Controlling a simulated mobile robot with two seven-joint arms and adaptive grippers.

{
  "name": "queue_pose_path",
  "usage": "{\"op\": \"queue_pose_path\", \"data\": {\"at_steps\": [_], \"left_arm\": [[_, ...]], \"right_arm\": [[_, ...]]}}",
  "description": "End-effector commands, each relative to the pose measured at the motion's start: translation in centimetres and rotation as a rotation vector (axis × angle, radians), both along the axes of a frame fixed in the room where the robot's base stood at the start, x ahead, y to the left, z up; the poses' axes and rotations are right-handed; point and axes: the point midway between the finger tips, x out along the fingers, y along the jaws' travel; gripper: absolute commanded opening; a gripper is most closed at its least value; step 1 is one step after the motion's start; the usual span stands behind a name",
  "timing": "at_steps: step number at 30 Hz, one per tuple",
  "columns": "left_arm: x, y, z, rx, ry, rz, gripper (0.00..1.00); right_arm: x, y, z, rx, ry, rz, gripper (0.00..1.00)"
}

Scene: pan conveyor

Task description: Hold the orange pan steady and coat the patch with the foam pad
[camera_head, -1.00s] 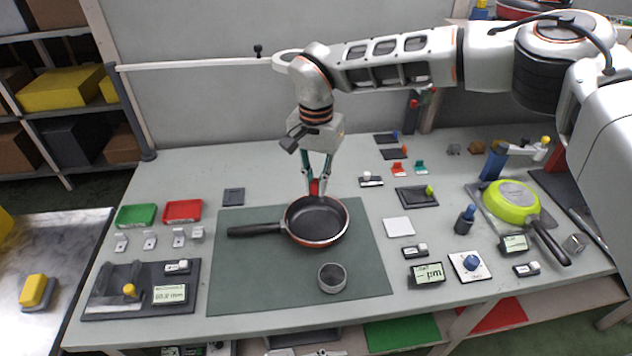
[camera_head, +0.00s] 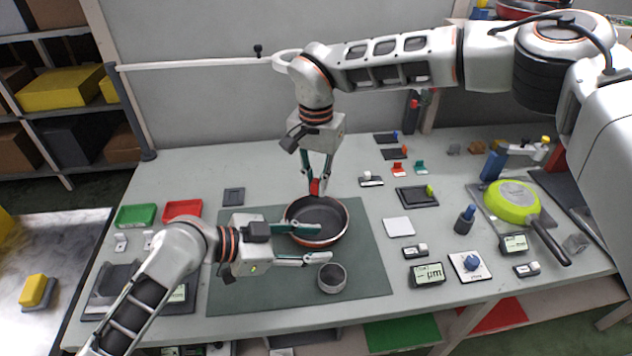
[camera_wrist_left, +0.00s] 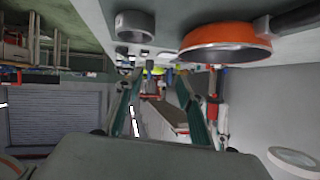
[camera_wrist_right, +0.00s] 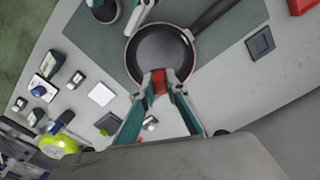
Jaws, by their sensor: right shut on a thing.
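The orange pan (camera_head: 322,215), dark inside, lies on the green mat; my left gripper hides its handle in the head view. It also shows in the left wrist view (camera_wrist_left: 225,35) and right wrist view (camera_wrist_right: 158,50). My right gripper (camera_head: 316,191) points down at the pan's far rim, shut on a small red piece (camera_wrist_right: 159,81); whether this is the foam pad or part of the pan is unclear. My left gripper (camera_head: 323,245) is open and empty, its fingers between the pan and a grey round cup (camera_head: 332,280). I cannot make out a patch.
The green mat (camera_head: 372,275) has bare room at its right. A white square (camera_head: 398,227), a display (camera_head: 427,274) and a knob box (camera_head: 469,265) stand right of it. A lime pan (camera_head: 511,201) is farther right. Red (camera_head: 182,210) and green (camera_head: 136,215) trays lie left.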

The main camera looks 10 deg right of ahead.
Motion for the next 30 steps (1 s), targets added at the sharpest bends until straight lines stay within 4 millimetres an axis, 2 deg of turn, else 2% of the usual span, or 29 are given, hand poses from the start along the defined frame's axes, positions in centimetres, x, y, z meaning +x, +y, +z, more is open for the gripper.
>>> {"op": "queue_pose_path", "data": {"at_steps": [1,6,12,18,21,26,30], "left_arm": [[1.6,0.6,-0.1,0.056,-0.007,-0.019,0.38],[5.7,3.3,-0.7,0.245,-0.004,-0.074,0.38],[10.2,7.9,0.7,0.459,0.022,-0.112,0.38],[11.5,12.9,2.7,0.617,0.134,-0.135,0.38],[11.9,14.5,3.6,0.665,0.165,-0.138,0.38],[12.1,15.8,4.2,0.700,0.188,-0.139,0.38],[12.1,15.6,3.5,0.704,0.193,-0.140,0.38]], "right_arm": [[0.0,0.0,0.0,0.000,0.000,0.000,0.00],[0.0,0.0,0.0,0.000,0.000,0.000,0.00],[0.0,0.0,0.0,0.000,0.000,0.000,0.00],[0.0,0.0,0.0,0.000,0.000,0.000,0.00],[0.0,0.0,0.0,0.000,0.000,0.000,0.00],[0.0,0.0,0.0,0.000,0.000,0.000,0.00],[0.0,0.0,0.0,0.000,0.000,0.000,0.00]]}}
